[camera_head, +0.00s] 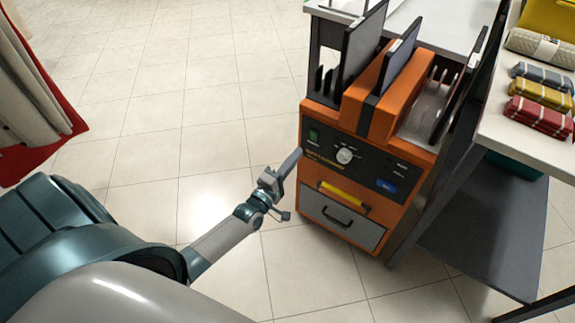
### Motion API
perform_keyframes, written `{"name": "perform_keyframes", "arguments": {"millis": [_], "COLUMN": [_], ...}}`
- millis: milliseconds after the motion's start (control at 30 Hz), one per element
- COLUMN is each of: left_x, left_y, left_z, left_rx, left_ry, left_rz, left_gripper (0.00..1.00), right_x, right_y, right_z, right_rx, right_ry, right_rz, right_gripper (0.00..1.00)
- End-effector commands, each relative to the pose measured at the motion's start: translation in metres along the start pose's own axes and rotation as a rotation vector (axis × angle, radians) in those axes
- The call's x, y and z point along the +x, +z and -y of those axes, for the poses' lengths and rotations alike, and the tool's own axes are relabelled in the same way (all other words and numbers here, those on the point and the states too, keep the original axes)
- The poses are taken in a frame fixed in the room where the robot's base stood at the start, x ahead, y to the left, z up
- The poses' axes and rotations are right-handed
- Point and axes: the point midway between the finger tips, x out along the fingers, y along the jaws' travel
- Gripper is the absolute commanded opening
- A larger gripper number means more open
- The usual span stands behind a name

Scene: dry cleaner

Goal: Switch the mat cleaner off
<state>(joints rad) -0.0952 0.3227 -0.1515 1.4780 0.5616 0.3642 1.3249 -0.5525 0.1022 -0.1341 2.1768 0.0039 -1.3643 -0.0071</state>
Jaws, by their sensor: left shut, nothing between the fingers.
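The mat cleaner (316,205) is an orange cabinet with dark upright plates on top, standing right of centre. Its dark front panel carries a green switch (314,135) at upper left, a white round knob (344,156) and a blue label or button (386,185). A yellow handle and a grey drawer (320,208) sit below. My left gripper (297,155) is shut and empty. Its tip appears just left of and below the green switch; I cannot tell whether it touches the cabinet. The switch's position is too small to read. My right gripper is out of view.
A white table (500,150) with rolled and folded cloths (540,115) stands at the right, with a dark lower shelf (480,235). Another table is behind the cleaner. A red and beige hanging cloth (30,100) is at the left. The tiled floor between is clear.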

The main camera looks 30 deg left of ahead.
Motion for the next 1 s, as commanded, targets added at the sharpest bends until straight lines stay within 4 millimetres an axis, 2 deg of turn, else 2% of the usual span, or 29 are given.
{"name": "perform_keyframes", "arguments": {"millis": [33, 200, 400, 600, 1000], "left_x": [0.011, 0.040, 0.062, 0.070, 0.071], "left_y": [0.000, 0.000, 0.001, 0.001, 0.001], "left_z": [-0.002, -0.001, 0.000, 0.000, 0.000], "left_rx": [0.000, 0.001, -0.001, 0.000, 0.000], "left_ry": [0.003, 0.001, 0.000, -0.001, -0.002], "left_rz": [0.000, 0.000, 0.000, 0.000, 0.000], "left_gripper": [0.00, 0.00, 0.00, 0.00, 0.00], "right_x": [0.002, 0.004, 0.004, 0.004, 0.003], "right_y": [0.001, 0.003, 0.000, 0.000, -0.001], "right_z": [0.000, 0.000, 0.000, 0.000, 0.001], "right_rx": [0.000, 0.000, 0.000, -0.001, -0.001], "right_ry": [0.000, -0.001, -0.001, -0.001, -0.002], "right_rz": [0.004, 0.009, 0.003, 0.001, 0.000], "right_gripper": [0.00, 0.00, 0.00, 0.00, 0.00]}}
